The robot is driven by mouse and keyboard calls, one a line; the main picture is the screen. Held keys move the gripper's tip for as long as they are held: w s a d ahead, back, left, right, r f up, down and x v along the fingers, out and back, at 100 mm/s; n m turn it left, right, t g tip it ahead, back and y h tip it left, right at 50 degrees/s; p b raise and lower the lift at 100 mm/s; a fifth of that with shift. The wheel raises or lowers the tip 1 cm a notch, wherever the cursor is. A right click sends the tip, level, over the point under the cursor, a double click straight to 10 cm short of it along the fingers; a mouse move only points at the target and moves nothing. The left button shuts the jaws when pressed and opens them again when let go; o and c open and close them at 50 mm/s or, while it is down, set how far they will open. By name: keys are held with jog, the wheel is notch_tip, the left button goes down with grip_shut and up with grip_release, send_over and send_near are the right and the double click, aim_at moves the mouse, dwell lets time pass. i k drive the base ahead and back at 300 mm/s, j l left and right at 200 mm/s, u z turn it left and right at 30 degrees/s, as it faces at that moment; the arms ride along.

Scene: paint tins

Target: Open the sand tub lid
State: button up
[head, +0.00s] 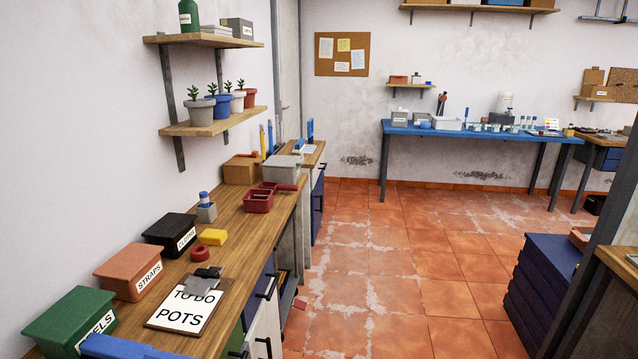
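I cannot pick out a tub labelled sand in the head view. Three lidded tubs stand in a row on the wooden bench at the left. The green tub (72,318) has a label partly cut off, ending in "ELS". The terracotta tub (128,268) reads "STRAPS". The label of the black tub (170,233) is hard to read. All three lids look shut. A small grey box (399,119) with an unreadable label stands on the far blue table. My gripper is not in view.
A blue table (465,131) stands at the back. A dark blue drawer unit (540,275) is at right.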

aim_at(277, 161)
jog(key=i, duration=3.45)
